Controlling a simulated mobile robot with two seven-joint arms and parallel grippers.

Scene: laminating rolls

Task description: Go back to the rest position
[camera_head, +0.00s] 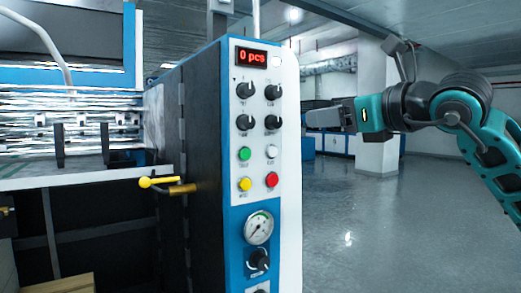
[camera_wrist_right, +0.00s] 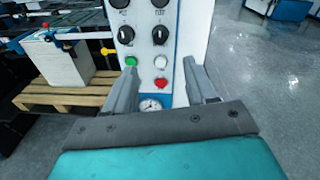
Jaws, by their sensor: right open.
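My right arm comes in from the right in the head view. Its gripper (camera_head: 312,117) points left toward the machine's control panel (camera_head: 292,210), close to its right edge. In the right wrist view the gripper (camera_wrist_right: 164,78) is open, with its two grey fingers apart and nothing between them. The panel's knobs and buttons show just beyond the fingers. I cannot tell the exact gap, but no finger visibly presses a button. My left gripper is not in view.
The panel carries a red "0 pcs" display (camera_head: 252,57), several knobs and buttons, and a gauge (camera_head: 258,229). A yellow-tipped lever (camera_head: 146,182) sticks out left. A wooden pallet (camera_wrist_right: 70,93) lies below. Open grey floor (camera_head: 350,235) and a pillar (camera_head: 377,110) are at right.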

